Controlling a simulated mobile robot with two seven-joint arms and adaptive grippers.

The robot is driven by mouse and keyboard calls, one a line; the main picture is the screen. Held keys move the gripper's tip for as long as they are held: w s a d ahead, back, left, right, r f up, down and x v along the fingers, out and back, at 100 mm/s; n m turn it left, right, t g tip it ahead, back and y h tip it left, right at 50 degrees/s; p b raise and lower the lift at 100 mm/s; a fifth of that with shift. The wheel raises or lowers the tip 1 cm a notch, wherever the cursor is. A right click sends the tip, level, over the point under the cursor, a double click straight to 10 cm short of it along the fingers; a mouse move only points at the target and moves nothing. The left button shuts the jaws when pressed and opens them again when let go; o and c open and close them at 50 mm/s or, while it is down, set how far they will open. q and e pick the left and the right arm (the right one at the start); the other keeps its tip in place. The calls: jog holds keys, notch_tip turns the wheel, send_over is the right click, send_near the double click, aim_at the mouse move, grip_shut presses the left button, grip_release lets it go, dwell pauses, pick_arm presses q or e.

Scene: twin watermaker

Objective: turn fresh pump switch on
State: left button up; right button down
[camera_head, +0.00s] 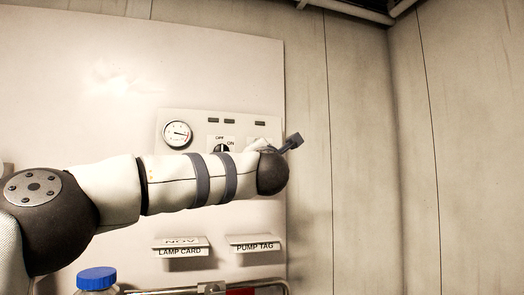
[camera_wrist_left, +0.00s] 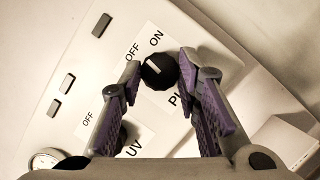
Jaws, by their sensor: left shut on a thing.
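The pump switch is a round black knob (camera_wrist_left: 158,71) with a pale mark, on a white plate with OFF and ON labels. Its mark lies on the side toward OFF. My left gripper (camera_wrist_left: 160,66) has its two purple-padded fingers on either side of the knob, shut on it. The label below the knob is cut off by a finger, showing only "PU". In the head view my left arm reaches across the control panel (camera_head: 190,119), and my wrist hides this knob and most of the gripper. My right gripper is in neither view.
Another OFF/ON knob (camera_head: 222,148) sits left of my wrist, beside a round gauge (camera_head: 177,134). Below are a LAMP CARD holder (camera_head: 180,252) and a PUMP TAG holder (camera_head: 254,247). A blue-capped bottle (camera_head: 97,278) stands lower left. The right wall is bare.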

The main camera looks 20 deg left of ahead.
pick_arm(q)
jog(key=shift+o, duration=0.2)
jog(key=shift+s+r+m, duration=0.3)
jog(key=shift+r+m, duration=0.2)
jog(key=shift+r, duration=0.05)
jog(key=m, duration=0.2)
jog(key=m+h, duration=0.1)
jog(key=shift+w+a+f+g+p, duration=0.1)
jog(key=shift+w+f+g+p, duration=0.1)
jog(key=shift+f+g+p, duration=0.15)
jog(key=shift+m+g+h, duration=0.35)
jog(key=shift+m+h, duration=0.05)
jog(key=shift+m, duration=0.6)
jog(key=shift+c, duration=0.2)
jog(key=m+g, duration=0.1)
jog(key=m, duration=0.3)
jog(key=shift+r+m+h, duration=0.15)
jog(key=shift+m+h, duration=0.15)
jog(key=shift+o, duration=0.2)
jog(key=shift+g, duration=0.4)
jog(key=o, duration=1.1)
jog(key=shift+a, duration=0.1)
jog(key=shift+o, duration=0.2)
